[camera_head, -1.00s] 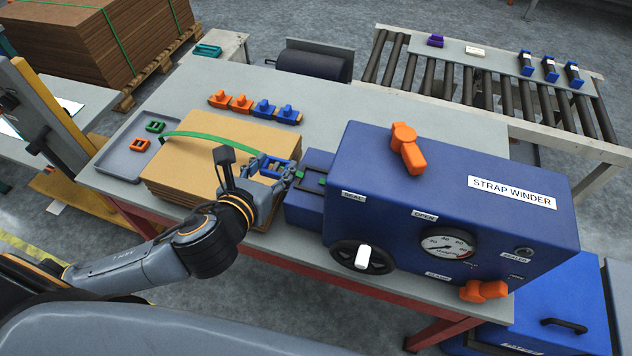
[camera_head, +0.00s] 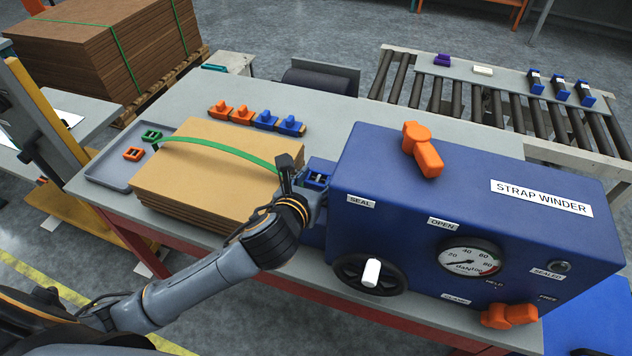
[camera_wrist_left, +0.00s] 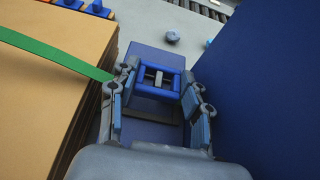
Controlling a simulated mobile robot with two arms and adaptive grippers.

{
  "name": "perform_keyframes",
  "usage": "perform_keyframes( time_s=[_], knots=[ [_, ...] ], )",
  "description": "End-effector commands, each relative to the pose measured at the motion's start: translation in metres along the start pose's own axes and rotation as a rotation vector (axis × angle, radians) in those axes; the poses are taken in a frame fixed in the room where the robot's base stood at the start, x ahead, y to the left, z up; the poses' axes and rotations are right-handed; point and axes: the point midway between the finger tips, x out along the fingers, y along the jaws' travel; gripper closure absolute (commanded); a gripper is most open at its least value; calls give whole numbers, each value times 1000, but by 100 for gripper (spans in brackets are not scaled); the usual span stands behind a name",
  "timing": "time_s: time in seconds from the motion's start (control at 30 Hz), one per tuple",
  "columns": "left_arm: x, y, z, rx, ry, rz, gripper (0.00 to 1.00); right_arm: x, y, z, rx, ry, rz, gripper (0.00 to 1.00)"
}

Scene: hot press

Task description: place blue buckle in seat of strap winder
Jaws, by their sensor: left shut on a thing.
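The blue buckle (camera_wrist_left: 158,79) is an open rectangular frame with a middle bar. My left gripper (camera_wrist_left: 155,92) is shut on it, with a finger on each side in the left wrist view. In the head view the buckle (camera_head: 317,180) shows at the gripper's tip (camera_head: 308,188), over the blue ledge on the left side of the strap winder (camera_head: 470,200). The seat lies under or just beyond the buckle and is largely hidden. I cannot tell whether the buckle touches it. My right gripper is not in view.
A green strap (camera_head: 215,147) arches over the cardboard stack (camera_head: 210,175) left of the winder. A grey tray (camera_head: 107,172) holds a green and an orange buckle. Orange and blue clips (camera_head: 265,120) stand behind the stack. The winder body closely borders the gripper on the right.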

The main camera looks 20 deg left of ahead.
Motion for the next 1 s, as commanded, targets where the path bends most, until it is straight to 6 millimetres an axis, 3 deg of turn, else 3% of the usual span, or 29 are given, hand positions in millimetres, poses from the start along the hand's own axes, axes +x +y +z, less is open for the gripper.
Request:
perform_keyframes(
  time_s=[0.33, 0.83, 0.87, 0.9, 1.0],
  knots=[
    [3, 0, -7, -1, -3, 0, 85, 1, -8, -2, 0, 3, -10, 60],
    [8, 0, -18, -1, -3, 0, 85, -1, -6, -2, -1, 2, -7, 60],
    [8, 0, -19, -1, -2, 0, 50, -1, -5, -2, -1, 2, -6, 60],
    [8, 0, -19, -1, -2, 0, 42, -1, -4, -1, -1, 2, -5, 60],
    [8, 0, -19, -1, -2, 0, 42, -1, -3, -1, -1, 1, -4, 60]
  ],
)
